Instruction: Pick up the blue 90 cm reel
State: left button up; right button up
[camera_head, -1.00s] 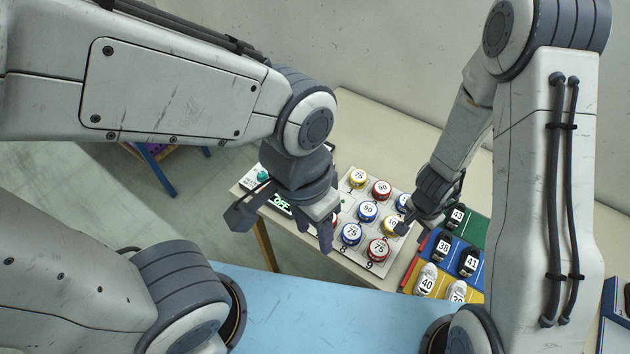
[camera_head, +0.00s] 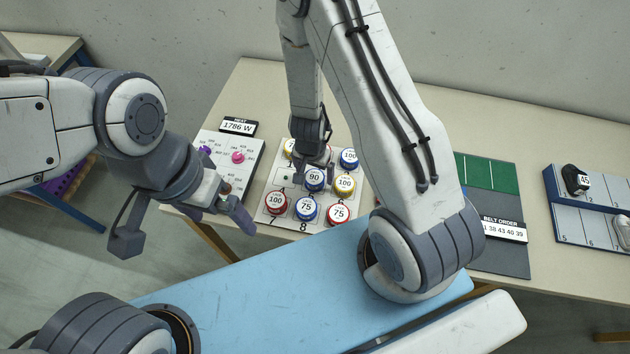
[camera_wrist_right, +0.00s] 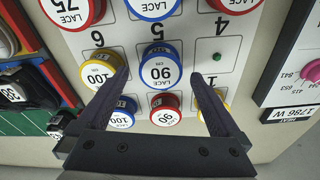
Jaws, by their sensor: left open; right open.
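The blue 90 cm reel (camera_head: 315,181) sits in the middle of a white board (camera_head: 257,217) among other reels. In the right wrist view the blue 90 reel (camera_wrist_right: 160,68) appears upside down in slot 5, between the two fingertips, with a gap on each side. My right gripper (camera_wrist_right: 160,78) is open and empty; in the head view it (camera_head: 313,170) points down just behind the reel. Its height above the reel is hard to tell. My left gripper (camera_head: 182,228) is open and empty, left of the board and apart from it.
Neighbours are a yellow 100 reel (camera_head: 345,184), a blue 75 reel (camera_head: 307,209), a red 100 reel (camera_head: 276,202) and a red 90 reel (camera_wrist_right: 165,110). Slot 4 is empty with a green peg (camera_wrist_right: 217,56).

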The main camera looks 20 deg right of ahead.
aim_at(315, 177)
notch_tip(315, 177, down, 3)
jog(key=shift+w+d+f+b, duration=0.1)
jog(key=shift+w+b, duration=0.05)
jog(key=shift+b, duration=0.25)
jog(key=c, duration=1.4)
jog(key=shift+o, duration=0.2)
jog(key=shift+r, duration=0.2)
